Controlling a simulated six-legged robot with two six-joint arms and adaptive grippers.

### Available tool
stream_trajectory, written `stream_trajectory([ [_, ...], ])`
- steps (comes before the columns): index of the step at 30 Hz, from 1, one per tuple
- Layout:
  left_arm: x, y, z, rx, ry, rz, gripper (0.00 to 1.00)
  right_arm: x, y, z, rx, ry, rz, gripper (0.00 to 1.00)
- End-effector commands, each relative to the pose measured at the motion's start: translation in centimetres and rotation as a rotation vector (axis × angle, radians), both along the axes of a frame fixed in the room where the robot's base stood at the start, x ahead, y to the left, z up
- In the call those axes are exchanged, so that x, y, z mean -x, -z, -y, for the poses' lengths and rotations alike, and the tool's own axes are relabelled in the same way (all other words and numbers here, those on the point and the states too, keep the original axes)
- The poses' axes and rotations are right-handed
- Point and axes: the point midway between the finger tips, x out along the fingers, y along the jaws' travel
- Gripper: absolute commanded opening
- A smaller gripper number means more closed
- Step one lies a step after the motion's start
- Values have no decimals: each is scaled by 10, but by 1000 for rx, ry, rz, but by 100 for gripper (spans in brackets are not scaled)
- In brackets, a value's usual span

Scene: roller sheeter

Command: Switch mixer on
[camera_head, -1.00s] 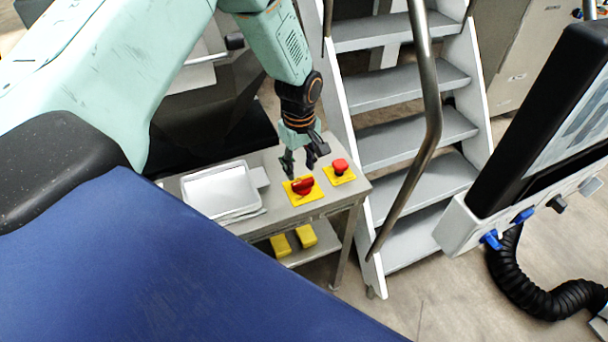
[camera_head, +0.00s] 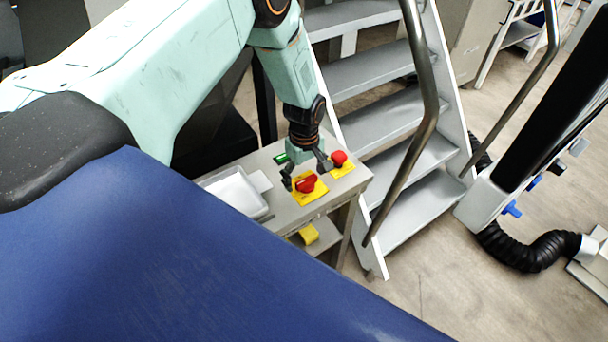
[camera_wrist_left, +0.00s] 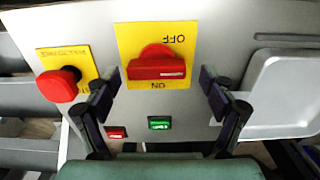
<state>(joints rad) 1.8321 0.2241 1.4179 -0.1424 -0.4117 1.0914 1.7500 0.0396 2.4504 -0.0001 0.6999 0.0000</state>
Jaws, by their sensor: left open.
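A red rotary switch (camera_head: 307,184) sits on a yellow plate on top of the small grey table. In the left wrist view the red switch (camera_wrist_left: 157,66) has its handle lying crosswise, between the printed words OFF and ON, which appear upside down. My left gripper (camera_head: 307,176) is open just above the switch. In the left wrist view its fingers (camera_wrist_left: 158,92) are spread to either side of the handle, with gaps visible between them and it. Whether the fingertips are level with the handle I cannot tell. My right gripper is in neither view.
A red mushroom button (camera_head: 339,158) on a second yellow plate is close beside the left gripper. Green (camera_wrist_left: 159,123) and red (camera_wrist_left: 116,132) push buttons sit nearby on the table. A white tray (camera_head: 236,192) lies left of the switch. Metal stairs (camera_head: 393,123) with a handrail stand right of the table.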

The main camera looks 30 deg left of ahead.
Motion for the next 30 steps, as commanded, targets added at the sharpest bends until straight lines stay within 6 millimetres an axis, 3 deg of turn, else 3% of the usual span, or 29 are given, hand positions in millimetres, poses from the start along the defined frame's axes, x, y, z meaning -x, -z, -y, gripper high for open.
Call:
stream_trajectory([
  [5, 0, 0, 1, 0, -4, 0, 83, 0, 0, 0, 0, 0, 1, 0],
  [24, 0, 0, -1, 0, -1, -1, 29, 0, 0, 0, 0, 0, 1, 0],
  [30, 1, 1, -1, 0, 13, -1, 29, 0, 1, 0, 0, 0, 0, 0],
])
